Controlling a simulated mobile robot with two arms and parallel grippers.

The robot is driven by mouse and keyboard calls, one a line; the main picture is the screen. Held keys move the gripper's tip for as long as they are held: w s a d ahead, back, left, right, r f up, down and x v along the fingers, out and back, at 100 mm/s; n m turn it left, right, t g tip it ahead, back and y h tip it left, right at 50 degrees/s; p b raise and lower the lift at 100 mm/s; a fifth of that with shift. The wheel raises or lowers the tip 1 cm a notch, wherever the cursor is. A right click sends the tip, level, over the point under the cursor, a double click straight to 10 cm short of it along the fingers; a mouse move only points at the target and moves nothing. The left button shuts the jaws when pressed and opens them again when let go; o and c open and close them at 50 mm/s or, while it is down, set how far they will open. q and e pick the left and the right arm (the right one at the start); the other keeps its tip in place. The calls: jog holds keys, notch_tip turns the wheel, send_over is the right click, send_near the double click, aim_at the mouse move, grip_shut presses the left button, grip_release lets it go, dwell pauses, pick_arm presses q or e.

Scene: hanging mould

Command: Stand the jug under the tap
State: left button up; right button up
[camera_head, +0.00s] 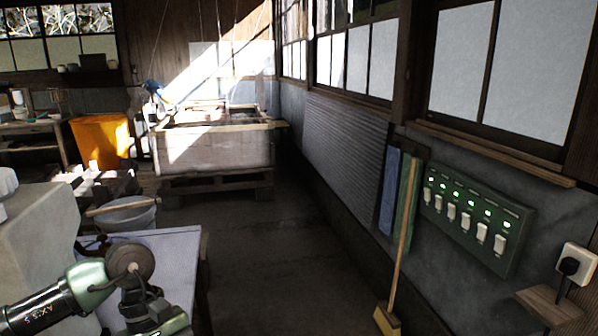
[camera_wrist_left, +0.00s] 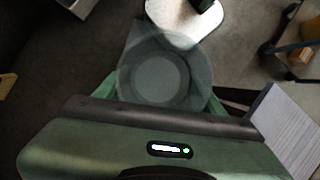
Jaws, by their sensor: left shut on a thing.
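In the left wrist view a clear, round jug (camera_wrist_left: 160,75) is seen from above, between the green fingers of my left gripper (camera_wrist_left: 162,98). The gripper is shut on it. In the head view my left arm comes in at the bottom left, and part of the left gripper (camera_head: 152,314) shows at the lower edge; the jug cannot be made out there. I cannot pick out the tap with certainty in either view. My right gripper is in neither view.
A pale table (camera_head: 165,255) and a grey bucket (camera_head: 125,214) are at the lower left. A large vat (camera_head: 215,150) stands on a pallet behind. A broom (camera_head: 403,240) leans by the green switch panel (camera_head: 475,218) on the right wall. The middle floor is clear.

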pick_arm(q)
jog(key=shift+s+d+m+g+y, duration=0.15)
jog(key=shift+s+d+m+y, duration=0.25)
jog(key=shift+s+m, duration=0.75)
jog(key=shift+s+d+m+g+y, duration=0.2)
jog(key=shift+s+m+y, duration=0.5)
jog(key=shift+m, duration=0.9)
jog(key=shift+s+d+m+g+y, duration=0.15)
jog(key=shift+s+d+m+y, duration=0.2)
jog(key=shift+s+m, duration=0.85)
jog(key=shift+w, duration=0.2)
jog(key=shift+s+f, duration=0.1)
jog(key=shift+f, duration=0.05)
